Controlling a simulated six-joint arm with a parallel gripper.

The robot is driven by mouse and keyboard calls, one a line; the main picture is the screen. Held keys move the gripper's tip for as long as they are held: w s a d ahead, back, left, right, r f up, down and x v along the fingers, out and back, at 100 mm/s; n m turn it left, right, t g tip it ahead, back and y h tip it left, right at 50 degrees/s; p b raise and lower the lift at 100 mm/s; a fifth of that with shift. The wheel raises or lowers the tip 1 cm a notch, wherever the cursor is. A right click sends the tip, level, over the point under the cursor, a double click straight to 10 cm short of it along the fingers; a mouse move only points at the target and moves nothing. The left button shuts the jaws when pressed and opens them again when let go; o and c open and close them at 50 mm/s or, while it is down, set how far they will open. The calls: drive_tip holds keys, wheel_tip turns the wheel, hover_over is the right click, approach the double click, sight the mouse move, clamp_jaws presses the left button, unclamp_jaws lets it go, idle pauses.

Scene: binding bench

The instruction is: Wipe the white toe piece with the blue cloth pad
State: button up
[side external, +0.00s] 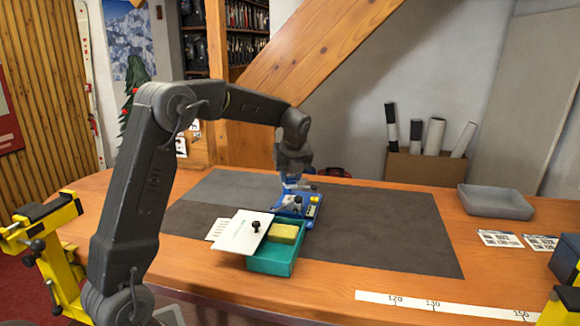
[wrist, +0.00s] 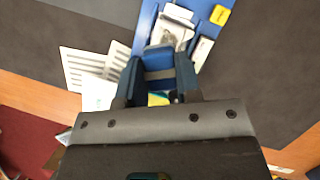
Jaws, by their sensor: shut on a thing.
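My gripper (wrist: 160,70) is shut on the blue cloth pad (wrist: 158,54), which shows between the two fingers in the wrist view. The white toe piece (wrist: 173,30) lies on a blue base, just beyond the pad in that view. Whether the pad touches it I cannot tell. In the side view my gripper (side external: 292,176) points down over the blue base (side external: 312,212) at the middle of the bench. There the pad and toe piece are small and hard to tell apart.
A teal box (side external: 272,262) with a yellow sponge (side external: 284,232) stands in front of the base, a white lid (side external: 238,233) with a black knob lying across it. Printed sheets lie to its left. A grey tray (side external: 496,203) stands at right. The dark mat's right part (side external: 395,230) is clear.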

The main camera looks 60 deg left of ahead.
sight(291, 185)
drive_tip(key=shift+f, duration=2)
drive_tip(key=shift+w+a+f, duration=0.4)
drive_tip(key=shift+f, duration=0.15)
drive_tip(key=shift+w+a, duration=1.05)
drive_tip(key=s+d, duration=0.2)
drive_tip(key=d, duration=0.1)
drive_tip(key=shift+s, duration=0.4)
drive_tip(key=shift+r, duration=4.1)
